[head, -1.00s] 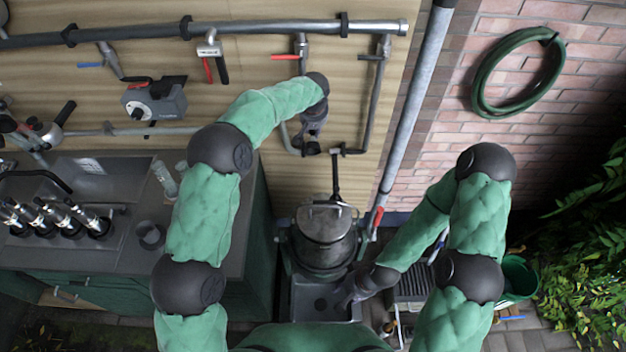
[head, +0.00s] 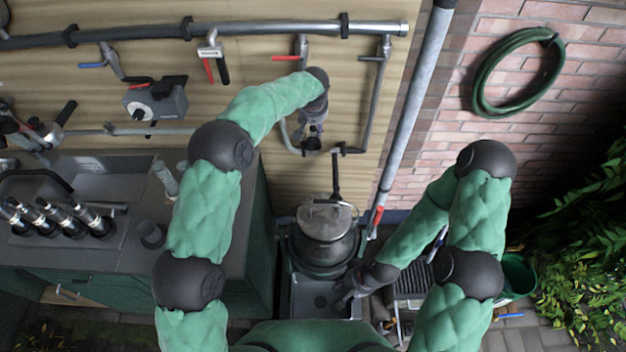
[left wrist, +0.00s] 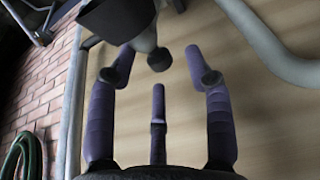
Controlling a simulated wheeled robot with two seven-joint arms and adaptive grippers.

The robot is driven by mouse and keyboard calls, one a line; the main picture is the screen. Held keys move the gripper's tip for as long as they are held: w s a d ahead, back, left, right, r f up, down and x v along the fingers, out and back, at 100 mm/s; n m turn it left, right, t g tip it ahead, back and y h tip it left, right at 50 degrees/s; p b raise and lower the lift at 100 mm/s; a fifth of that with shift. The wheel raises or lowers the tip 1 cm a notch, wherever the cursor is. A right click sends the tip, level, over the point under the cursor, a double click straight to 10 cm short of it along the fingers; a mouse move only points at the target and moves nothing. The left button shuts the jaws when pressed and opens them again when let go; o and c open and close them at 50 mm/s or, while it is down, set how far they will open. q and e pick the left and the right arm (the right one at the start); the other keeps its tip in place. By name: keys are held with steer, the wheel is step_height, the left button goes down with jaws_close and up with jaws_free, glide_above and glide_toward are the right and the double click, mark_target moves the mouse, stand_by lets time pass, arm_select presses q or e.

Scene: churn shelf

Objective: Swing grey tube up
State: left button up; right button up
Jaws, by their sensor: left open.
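A grey tube (head: 285,133) hangs curved on the wooden wall panel, partly hidden behind my left gripper (head: 313,140). A curved grey tube (left wrist: 265,40) also crosses the upper right of the left wrist view. There my left gripper (left wrist: 158,60) has its fingers spread. A grey part with a dark round knob (left wrist: 160,59) shows between the fingertips; I cannot tell whether they touch it. My right gripper (head: 347,290) is low, over the tray below the metal churn (head: 325,235), and its fingers are too unclear to judge.
A second grey tube (head: 376,100) runs down the panel to the right. A long horizontal pipe (head: 260,29) with valves crosses above. A counter (head: 100,255) with a sink stands left. A green hose (head: 480,75) hangs on the brick wall.

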arm_select(q)
steer(key=shift+p+v, duration=0.75)
steer(key=shift+v, duration=2.1)
steer(key=shift+f, duration=0.1)
